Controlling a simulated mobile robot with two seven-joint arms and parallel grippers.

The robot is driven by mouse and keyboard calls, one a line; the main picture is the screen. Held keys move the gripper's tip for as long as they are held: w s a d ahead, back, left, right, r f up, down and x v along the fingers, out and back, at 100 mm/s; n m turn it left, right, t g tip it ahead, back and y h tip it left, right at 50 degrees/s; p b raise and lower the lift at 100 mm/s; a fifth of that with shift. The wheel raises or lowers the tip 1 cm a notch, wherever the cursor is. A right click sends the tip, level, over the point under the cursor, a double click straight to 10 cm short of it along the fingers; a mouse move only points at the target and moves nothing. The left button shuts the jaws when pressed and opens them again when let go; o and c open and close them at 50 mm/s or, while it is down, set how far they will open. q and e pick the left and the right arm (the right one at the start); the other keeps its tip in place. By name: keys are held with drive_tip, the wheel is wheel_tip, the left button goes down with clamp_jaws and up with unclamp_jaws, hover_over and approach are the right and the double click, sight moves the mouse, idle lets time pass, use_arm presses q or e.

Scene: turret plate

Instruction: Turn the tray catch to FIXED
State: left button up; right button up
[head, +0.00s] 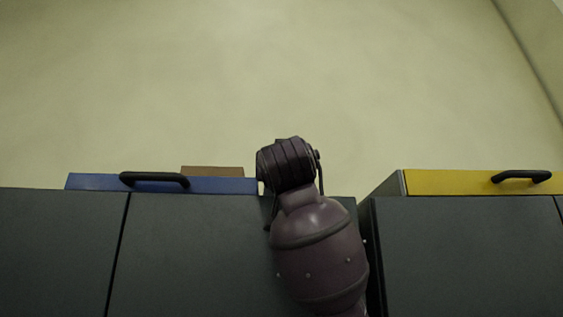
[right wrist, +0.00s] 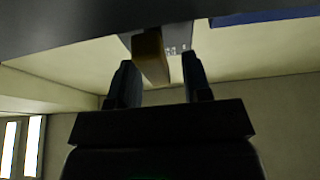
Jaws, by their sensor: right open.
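In the right wrist view, a tan, bar-shaped piece (right wrist: 151,56), which looks like the tray catch, hangs below a dark surface. A pale plate (right wrist: 176,42) with small white marks, too small to read, is just right of it. My right gripper (right wrist: 158,62) is open, with one dark finger on each side of the bar. Gaps show between the fingers and the bar. Which setting the catch is at cannot be told. In the head view my arm hides part of the cabinet, and no gripper fingers show. My left gripper is not in view.
In the head view, a blue tray (head: 220,186) with a black handle (head: 154,180) and a yellow tray (head: 450,183) with another handle (head: 521,176) top dark grey cabinets (head: 60,250). A brown block (head: 212,171) shows behind the blue tray. In the wrist view, a dark panel (right wrist: 60,25) lies close above.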

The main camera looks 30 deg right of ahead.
drive_tip(key=shift+w+d+r, duration=0.1)
drive_tip(key=shift+w+d, duration=0.1)
drive_tip(key=shift+w, duration=0.1)
drive_tip(key=shift+c, duration=0.2)
clamp_jaws()
